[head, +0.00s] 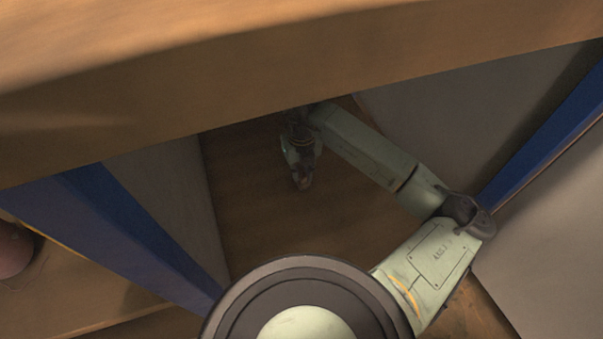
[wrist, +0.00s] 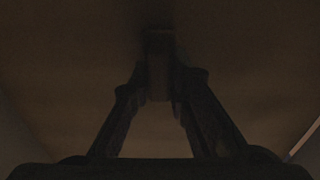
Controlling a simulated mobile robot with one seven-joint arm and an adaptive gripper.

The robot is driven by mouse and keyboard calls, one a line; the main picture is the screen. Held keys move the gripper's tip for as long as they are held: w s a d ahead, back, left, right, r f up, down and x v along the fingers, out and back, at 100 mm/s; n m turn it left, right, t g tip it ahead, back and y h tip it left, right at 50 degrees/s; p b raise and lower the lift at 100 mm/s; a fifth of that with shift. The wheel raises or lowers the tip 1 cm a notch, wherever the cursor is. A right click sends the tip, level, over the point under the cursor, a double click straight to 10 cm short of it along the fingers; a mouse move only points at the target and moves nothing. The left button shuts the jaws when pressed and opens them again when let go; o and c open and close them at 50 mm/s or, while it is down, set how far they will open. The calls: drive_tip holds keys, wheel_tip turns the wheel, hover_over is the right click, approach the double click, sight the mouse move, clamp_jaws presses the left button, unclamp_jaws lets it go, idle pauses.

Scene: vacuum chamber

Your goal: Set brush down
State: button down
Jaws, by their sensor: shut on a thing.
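My gripper (wrist: 160,90) is shut on the brush (wrist: 158,70). In the wrist view the brush is only a dim narrow block between the two fingertips, and its ends are lost in the dark. In the head view my gripper (head: 303,181) points down inside a shaded wooden recess, and the brush cannot be made out there. Whether the brush touches the brown surface (head: 255,215) behind it is too dark to tell.
A wooden board (head: 300,60) spans the top of the head view, above my arm. Grey side panels with blue edges stand at left (head: 120,225) and right (head: 560,135). A reddish round thing (head: 12,248) shows at far left.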

sight(301, 171)
drive_tip(key=shift+f, duration=0.4)
drive_tip(key=shift+f, duration=0.2)
drive_tip(key=c, duration=1.5)
unclamp_jaws()
drive_tip(key=shift+r, duration=0.1)
drive_tip(key=shift+c, duration=0.2)
drive_tip(key=shift+r, duration=0.1)
wheel_tip(301, 171, up, 12)
drive_tip(key=p, duration=0.3)
drive_tip(key=shift+r, duration=0.1)
